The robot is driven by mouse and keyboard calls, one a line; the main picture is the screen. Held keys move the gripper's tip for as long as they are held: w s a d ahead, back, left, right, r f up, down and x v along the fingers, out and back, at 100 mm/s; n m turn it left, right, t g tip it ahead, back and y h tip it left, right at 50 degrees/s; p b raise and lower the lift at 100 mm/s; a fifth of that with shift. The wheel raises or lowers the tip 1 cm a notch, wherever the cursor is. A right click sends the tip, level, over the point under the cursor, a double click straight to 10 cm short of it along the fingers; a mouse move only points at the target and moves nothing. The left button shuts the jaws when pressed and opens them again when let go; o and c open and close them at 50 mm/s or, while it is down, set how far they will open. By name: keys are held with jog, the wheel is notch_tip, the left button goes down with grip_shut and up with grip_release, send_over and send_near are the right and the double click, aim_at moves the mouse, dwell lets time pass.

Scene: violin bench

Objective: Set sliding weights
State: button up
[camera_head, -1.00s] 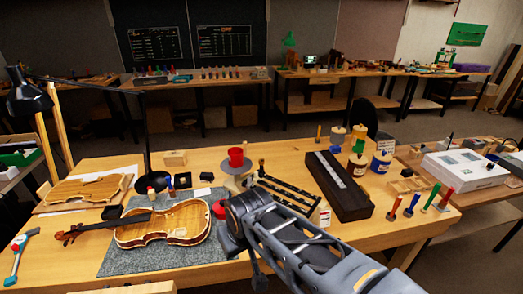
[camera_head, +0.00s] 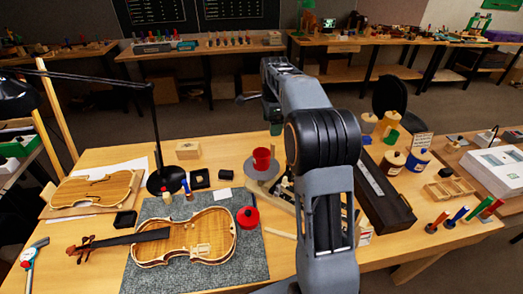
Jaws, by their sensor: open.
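A balance stands near the middle of the bench in the head view. Its round grey pan (camera_head: 251,172) carries a red cup (camera_head: 262,158). Part of the balance body (camera_head: 284,190) shows right of the pan. The dark beams are mostly hidden behind my arm, and I cannot make out the sliding weights. My arm rises across the bench right of the pan, and its far part reaches up and away beyond the cup. My gripper's fingers cannot be made out; the arm hides that end.
A violin body (camera_head: 185,240) lies on a grey mat (camera_head: 255,268) at left, with a red round pot (camera_head: 247,217) at its right end. A long dark case (camera_head: 385,200) is right of my arm. Jars (camera_head: 392,162) and coloured-handled tools (camera_head: 458,216) stand farther right. A black lamp (camera_head: 165,180) stands behind the violin.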

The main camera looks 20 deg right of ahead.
jog(key=shift+w+d+f+m, duration=0.3)
jog(key=shift+w+f+m, duration=0.1)
jog(key=shift+w+f, duration=0.45)
send_over(271, 150)
jog(key=f, duration=0.5)
jog(key=shift+w+d+f+p, duration=0.25)
jog(key=shift+w+f+p, duration=0.05)
jog(key=shift+w, duration=0.05)
jog(key=shift+f+p, duration=0.9)
jog(key=shift+f, duration=2.45)
grip_shut()
